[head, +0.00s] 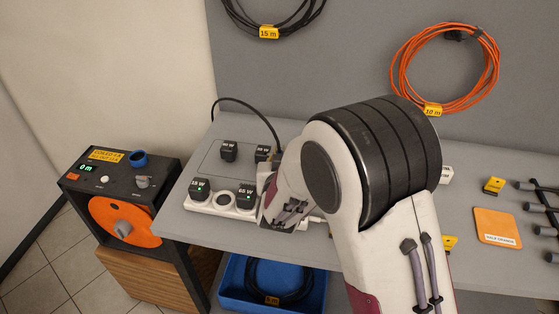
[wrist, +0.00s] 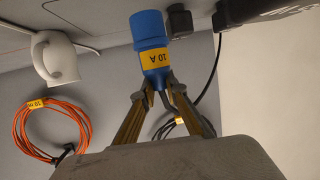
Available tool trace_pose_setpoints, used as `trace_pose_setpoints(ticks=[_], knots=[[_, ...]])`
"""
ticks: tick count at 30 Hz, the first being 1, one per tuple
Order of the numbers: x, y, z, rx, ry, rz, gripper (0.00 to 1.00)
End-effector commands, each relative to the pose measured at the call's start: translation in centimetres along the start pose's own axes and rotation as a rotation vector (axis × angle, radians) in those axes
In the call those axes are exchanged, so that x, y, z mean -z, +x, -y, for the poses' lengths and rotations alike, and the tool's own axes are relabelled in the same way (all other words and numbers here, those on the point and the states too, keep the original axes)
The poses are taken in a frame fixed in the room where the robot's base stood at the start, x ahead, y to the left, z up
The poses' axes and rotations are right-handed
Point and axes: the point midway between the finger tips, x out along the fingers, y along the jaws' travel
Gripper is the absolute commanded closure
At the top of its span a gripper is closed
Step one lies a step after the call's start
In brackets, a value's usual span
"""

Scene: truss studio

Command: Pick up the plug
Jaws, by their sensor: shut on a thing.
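The plug (wrist: 150,32) is blue with a yellow band marked 10 A and shows upside down in the wrist view, with a dark cable at its lower end. My gripper (wrist: 157,82) is shut on it, one finger on each side of its lower end. In the head view my arm hides the plug and the fingertips. The plug's upper end appears near the grey table surface in the wrist view; I cannot tell whether it touches.
A white power strip (head: 224,208) with black adapters (head: 199,189) lies on the table (head: 190,223) left of my arm. A black and orange reel unit (head: 120,220) with a blue socket (head: 138,158) stands left. An orange mat (head: 496,227) lies right.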

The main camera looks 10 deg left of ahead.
Motion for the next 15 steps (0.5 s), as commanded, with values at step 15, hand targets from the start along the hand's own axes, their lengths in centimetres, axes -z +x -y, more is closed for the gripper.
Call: trace_pose_setpoints(ticks=[15], knots=[[5.2,-1.6,0.0,0.0,0.0,-0.002,1.0]])
